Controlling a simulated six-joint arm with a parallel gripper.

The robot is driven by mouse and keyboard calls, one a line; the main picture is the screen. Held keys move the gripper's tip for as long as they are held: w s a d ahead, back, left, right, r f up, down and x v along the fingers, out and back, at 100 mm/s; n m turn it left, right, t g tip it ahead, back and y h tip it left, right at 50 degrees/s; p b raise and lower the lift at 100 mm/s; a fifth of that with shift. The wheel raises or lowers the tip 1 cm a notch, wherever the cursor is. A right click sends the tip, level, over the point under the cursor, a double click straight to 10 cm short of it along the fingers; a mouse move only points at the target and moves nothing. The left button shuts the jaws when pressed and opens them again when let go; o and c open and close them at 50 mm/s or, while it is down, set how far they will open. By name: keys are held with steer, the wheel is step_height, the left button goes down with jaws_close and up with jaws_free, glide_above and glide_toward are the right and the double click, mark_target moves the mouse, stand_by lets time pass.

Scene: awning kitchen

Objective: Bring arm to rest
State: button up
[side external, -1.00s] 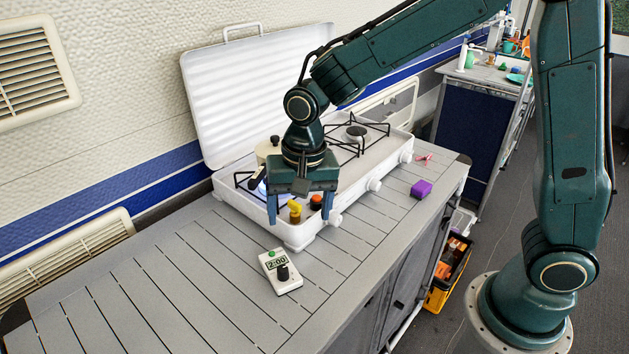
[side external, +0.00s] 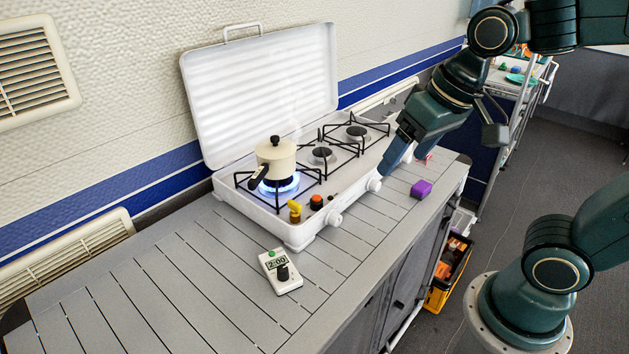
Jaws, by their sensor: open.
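My gripper (side external: 402,158) is at the right end of the white camping stove (side external: 285,235), tilted, with its blue fingers pointing down and left. It appears empty; one finger partly hides the other. A cream pot (side external: 277,158) with a black knob and dark handle sits on the left burner, over a blue flame. Faint steam shows above it.
A white timer (side external: 280,272) reading 2:00 lies on the slatted counter (side external: 150,290). The stove's white lid (side external: 262,90) stands open against the wall. A yellow crate (side external: 440,290) is on the floor.

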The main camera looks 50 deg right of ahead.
steer(key=s+d+n+t, duration=0.1)
steer(key=s+d+n, duration=0.1)
steer(key=s, duration=0.4)
steer(key=shift+r, duration=0.25)
stand_by(0.8)
